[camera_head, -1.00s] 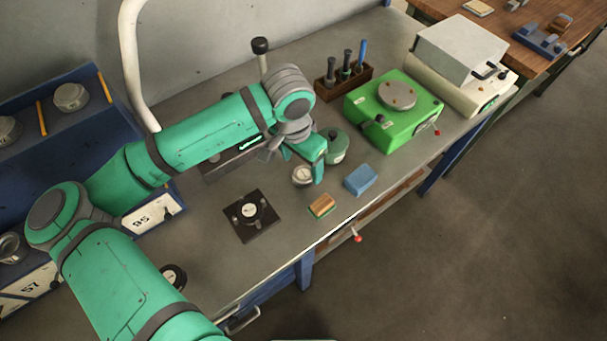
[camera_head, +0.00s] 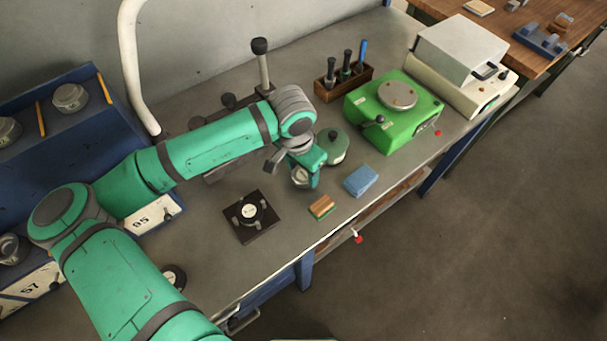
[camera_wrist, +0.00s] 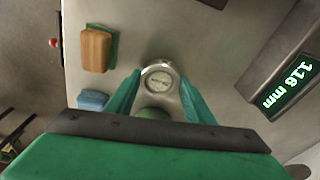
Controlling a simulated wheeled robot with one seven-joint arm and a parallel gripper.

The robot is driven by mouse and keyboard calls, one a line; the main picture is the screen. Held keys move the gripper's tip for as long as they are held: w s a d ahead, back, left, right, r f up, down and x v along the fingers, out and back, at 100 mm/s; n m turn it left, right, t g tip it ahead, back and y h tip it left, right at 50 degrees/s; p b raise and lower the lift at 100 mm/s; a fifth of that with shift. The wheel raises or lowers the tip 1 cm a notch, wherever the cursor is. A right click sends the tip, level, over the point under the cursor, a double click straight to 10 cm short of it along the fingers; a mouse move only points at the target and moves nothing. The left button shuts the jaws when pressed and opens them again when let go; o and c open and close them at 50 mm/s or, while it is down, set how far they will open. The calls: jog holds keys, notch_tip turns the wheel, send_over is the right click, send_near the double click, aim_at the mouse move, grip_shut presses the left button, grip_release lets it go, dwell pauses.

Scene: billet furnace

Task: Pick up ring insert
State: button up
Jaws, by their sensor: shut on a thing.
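The ring insert (camera_wrist: 159,79) is a small round metal ring with a pale, marked face. In the wrist view it sits between the fingertips of my gripper (camera_wrist: 158,92), which is shut on it. In the head view the ring insert (camera_head: 299,177) shows partly behind the green fingers of my gripper (camera_head: 308,177), low over the grey bench. I cannot tell whether it still touches the bench top.
A dark square plate with a round piece (camera_head: 250,212), a wood-backed brush (camera_head: 321,207) and a blue block (camera_head: 361,181) lie nearby. A round green item (camera_head: 334,146) stands close behind. The green machine (camera_head: 394,110) is farther right. A lit readout (camera_wrist: 288,98) stands beside the gripper.

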aim_at(305, 174)
jog(key=shift+r, duration=0.55)
jog(key=r, duration=0.2)
jog(key=shift+s+r, duration=0.2)
jog(key=shift+r, duration=0.15)
jog(key=s+r, duration=0.9)
jog(key=s, duration=0.4)
jog(key=shift+s+d+r, duration=0.15)
jog(key=shift+s+d, duration=0.05)
jog(key=shift+s, duration=0.05)
jog(key=shift+d, duration=0.1)
